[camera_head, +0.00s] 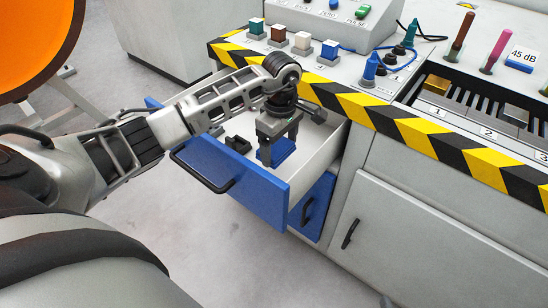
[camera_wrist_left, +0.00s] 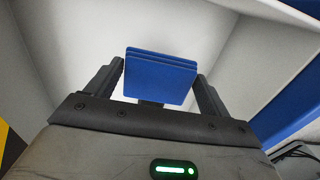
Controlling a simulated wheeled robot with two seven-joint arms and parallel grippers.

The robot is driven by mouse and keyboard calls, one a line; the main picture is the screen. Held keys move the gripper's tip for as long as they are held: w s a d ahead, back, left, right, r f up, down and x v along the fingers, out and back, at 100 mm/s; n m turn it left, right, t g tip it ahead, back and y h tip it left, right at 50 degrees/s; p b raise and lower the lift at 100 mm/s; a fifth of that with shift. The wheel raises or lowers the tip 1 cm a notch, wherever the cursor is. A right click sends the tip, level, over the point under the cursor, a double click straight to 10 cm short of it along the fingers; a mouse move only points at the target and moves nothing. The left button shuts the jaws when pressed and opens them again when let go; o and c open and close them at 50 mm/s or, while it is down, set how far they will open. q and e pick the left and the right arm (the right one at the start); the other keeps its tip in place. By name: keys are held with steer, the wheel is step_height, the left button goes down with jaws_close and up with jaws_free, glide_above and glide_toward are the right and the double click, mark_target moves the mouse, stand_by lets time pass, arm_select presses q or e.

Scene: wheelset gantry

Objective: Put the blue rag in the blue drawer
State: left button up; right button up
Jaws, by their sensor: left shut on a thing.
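The blue drawer (camera_head: 235,184) is pulled open below the striped counter edge, with a blue front, a black handle and a pale inside. My left gripper (camera_head: 276,150) reaches down into the drawer. It is shut on the blue rag (camera_head: 282,151), a folded flat stack, between its fingers. In the left wrist view the rag (camera_wrist_left: 160,76) sits between the fingertips of the gripper (camera_wrist_left: 160,85), with the drawer's pale walls around it. Whether the rag touches the drawer floor I cannot tell. My right gripper is not in view.
A dark object (camera_head: 238,144) lies in the drawer left of my gripper. A second blue drawer front (camera_head: 313,207) is below. The yellow-black counter edge (camera_head: 420,135) runs close above. Coloured cubes (camera_head: 302,42) and pegs stand on the counter. Grey floor at the front is clear.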

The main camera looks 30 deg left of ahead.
mark_target(279, 173)
arm_select(q)
step_height(279, 173, down, 6)
steer(key=shift+f+b, duration=0.1)
steer(key=shift+b, duration=0.4)
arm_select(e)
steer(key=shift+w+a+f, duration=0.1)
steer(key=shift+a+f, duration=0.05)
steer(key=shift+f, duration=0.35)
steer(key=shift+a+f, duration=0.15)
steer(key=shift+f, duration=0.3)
arm_select(q)
steer(key=shift+f, duration=0.1)
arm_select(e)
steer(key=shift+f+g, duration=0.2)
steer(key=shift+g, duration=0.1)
arm_select(q)
steer(key=o, duration=0.9)
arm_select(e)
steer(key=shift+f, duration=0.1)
